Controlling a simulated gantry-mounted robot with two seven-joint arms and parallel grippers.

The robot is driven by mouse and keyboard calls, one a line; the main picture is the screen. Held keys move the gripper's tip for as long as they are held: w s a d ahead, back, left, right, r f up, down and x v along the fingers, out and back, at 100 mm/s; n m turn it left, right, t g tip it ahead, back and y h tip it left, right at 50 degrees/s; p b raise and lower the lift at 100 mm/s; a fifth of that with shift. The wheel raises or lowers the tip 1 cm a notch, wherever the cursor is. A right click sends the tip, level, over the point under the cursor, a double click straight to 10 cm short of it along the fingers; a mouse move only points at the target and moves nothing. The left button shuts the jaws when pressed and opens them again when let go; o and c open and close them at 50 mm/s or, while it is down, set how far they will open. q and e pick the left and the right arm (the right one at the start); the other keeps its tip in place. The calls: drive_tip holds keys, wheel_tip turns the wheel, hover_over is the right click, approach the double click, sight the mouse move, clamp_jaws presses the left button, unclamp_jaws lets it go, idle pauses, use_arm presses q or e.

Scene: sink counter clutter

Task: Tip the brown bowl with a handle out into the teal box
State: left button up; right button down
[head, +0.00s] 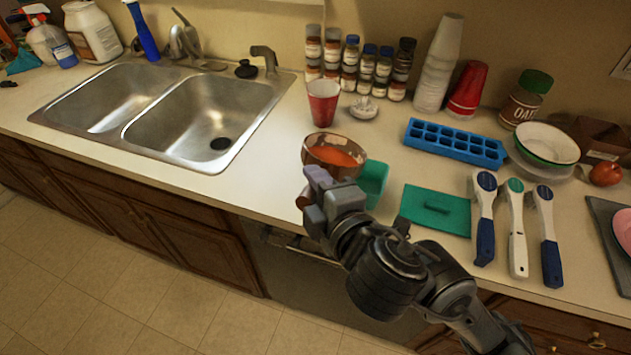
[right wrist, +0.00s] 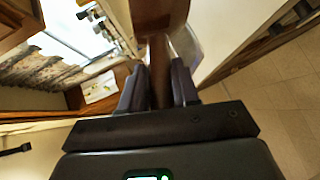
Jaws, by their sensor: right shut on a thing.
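The brown bowl with a handle (head: 318,143) is held up near the counter's front edge, with orange contents (head: 337,157) showing inside. My right gripper (head: 309,187) is shut on its handle, which also shows between the fingers in the right wrist view (right wrist: 160,75). The teal box (head: 373,184) stands on the counter just right of and partly behind the bowl. The bowl and my gripper hide part of the box, and its inside is mostly hidden. A teal lid (head: 437,209) lies flat to the right of the box. My left gripper is not in view.
A red cup (head: 323,102) and a small white item (head: 364,108) stand behind the bowl. A blue ice tray (head: 455,144) and several brush-like tools (head: 517,228) are to the right. The double sink (head: 170,112) is at left. Bare counter lies between sink and bowl.

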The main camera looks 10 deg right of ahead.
drive_tip(key=shift+w+d+r+m+p, duration=0.15)
drive_tip(key=shift+r+m+p, duration=0.35)
drive_tip(key=shift+r+p, duration=0.95)
drive_tip(key=shift+d+r+m+g+y+p, duration=0.2)
drive_tip(key=shift+m+g+y+p, duration=0.15)
drive_tip(key=shift+p, duration=1.4)
drive_tip(key=shift+w+d+r+m+p, duration=0.1)
drive_tip(key=shift+d+r+m+p, duration=0.15)
drive_tip(key=shift+p, duration=0.55)
drive_tip(key=shift+w+r+m+p, duration=0.1)
drive_tip(key=shift+r+p, duration=0.25)
drive_tip(key=shift+p, duration=0.45)
drive_tip(key=w+d+r+m+g+y+p, duration=0.1)
drive_tip(key=w+d+r+m+y+p, duration=0.1)
drive_tip(key=p, duration=1.3)
drive_tip(key=w+d+r+m+g+y+p, duration=0.1)
drive_tip(key=d+p, duration=0.6)
drive_tip(key=p, duration=0.7)
drive_tip(key=shift+w+d+r+m+y+p, duration=0.15)
drive_tip(key=shift+w+r+m+y+p, duration=0.2)
drive_tip(key=shift+w+r+m+y, duration=1.05)
